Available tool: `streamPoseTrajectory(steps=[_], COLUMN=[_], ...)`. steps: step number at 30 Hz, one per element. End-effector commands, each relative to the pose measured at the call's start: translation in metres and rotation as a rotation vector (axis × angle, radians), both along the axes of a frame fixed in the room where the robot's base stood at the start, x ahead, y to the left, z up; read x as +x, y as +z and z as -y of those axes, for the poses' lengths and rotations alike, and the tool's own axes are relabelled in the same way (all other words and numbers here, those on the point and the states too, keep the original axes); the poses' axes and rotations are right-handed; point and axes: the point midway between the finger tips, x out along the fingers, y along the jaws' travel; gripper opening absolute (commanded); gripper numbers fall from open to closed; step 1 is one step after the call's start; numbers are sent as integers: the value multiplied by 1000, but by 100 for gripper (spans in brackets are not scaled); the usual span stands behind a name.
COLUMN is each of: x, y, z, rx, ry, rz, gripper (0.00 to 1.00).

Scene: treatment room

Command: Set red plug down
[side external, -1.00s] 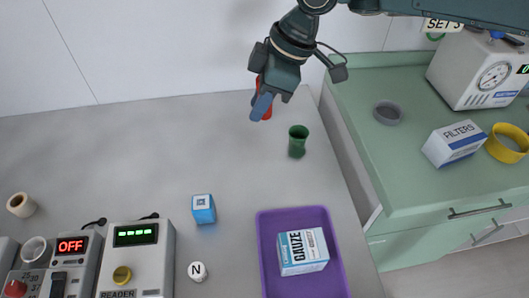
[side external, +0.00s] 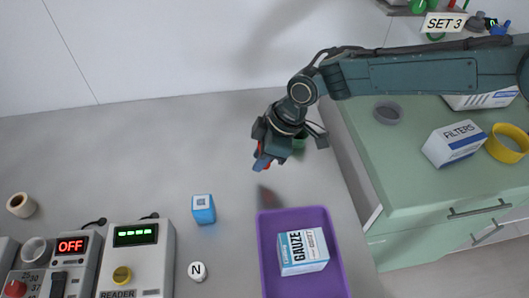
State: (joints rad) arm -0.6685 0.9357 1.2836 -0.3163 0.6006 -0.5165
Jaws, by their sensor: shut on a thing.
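My gripper (side external: 262,164) is shut on the red plug (side external: 267,165), which shows only as small red patches beside the fingers. The rest of the plug is hidden by the gripper. The gripper is above the grey table (side external: 120,150), behind the purple tray, and points down with a slight tilt. A dark shadow with a reddish tint lies on the table below it, so the plug appears clear of the surface.
A green cup-like piece (side external: 299,144) is mostly hidden behind my gripper. The purple tray (side external: 264,250) holds a gauze box (side external: 302,251). A blue cube (side external: 203,209), a white "N" piece (side external: 197,271) and the reader (side external: 137,258) stand left. Open table lies left of the gripper.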

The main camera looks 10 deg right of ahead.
Motion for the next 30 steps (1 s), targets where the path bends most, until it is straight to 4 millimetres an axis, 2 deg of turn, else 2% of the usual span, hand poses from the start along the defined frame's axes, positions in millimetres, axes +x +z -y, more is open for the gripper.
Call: streamPoseTrajectory(steps=[10, 21, 30], x=[0, 0, 0], y=[-9, -45, -47], z=[0, 0, 0], rx=[-1, -1, 0], ry=[-1, -1, 0], rz=[-1, -1, 1], gripper=[2, 2, 2])
